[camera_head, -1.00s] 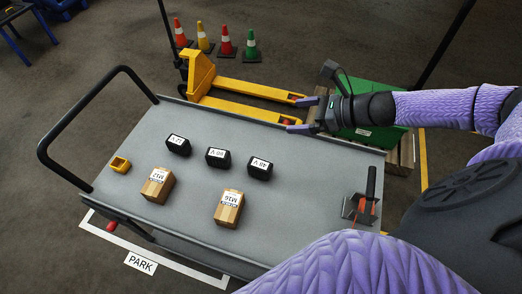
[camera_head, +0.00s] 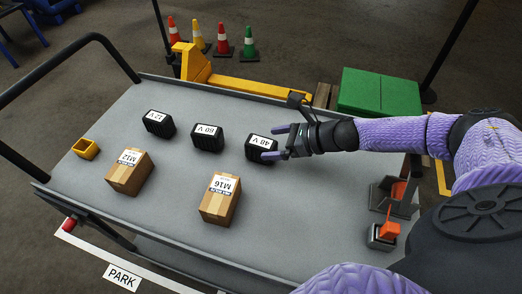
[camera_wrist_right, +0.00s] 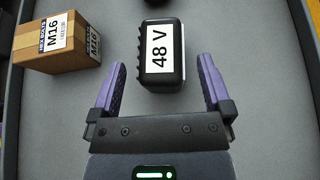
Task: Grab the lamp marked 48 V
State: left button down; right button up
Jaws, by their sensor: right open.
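The lamp marked 48 V (camera_head: 262,149) is a black ribbed block with a white label, standing on the grey cart top. It also shows in the right wrist view (camera_wrist_right: 160,52), ahead of my palm. My right gripper (camera_head: 272,142) is open and empty at the lamp's right side in the head view. In the wrist view its fingertips (camera_wrist_right: 161,66) lie to either side of the lamp, with a gap at each side. Whether they are level with it or above it is hard to tell. My left gripper is not in view.
Two similar black blocks, one marked 60 V (camera_head: 208,138) and another (camera_head: 159,124), stand to the left. Cardboard boxes marked M16 (camera_head: 220,200) and M12 (camera_head: 129,172) stand nearer. A small yellow holder (camera_head: 86,149) is at the far left.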

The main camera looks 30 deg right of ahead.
aim_at(268, 143)
jog(key=x, duration=0.3)
grip_shut()
dwell(0.3)
